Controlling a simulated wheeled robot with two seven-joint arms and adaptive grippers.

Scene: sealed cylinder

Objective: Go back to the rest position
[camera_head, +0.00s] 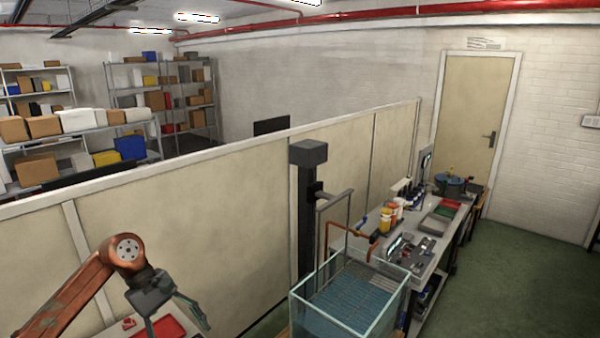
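My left arm comes in from the lower left. Its gripper (177,326) hangs downward in front of the partition, with its two fingers spread apart. I see nothing between the fingers, though the lower finger ends run close to the bottom edge of the picture. A red tray (168,328) shows partly behind and below this gripper, cut by the picture's edge. My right gripper is not in view. A glass water tank (385,312) stands at the bottom centre-right. I cannot make out a sealed cylinder.
A beige partition (230,215) runs behind the work area. A dark column (307,220) stands behind the tank. A bench (425,268) with bottles, tools and trays extends back right toward a door (475,120). Green floor (510,285) is clear at right.

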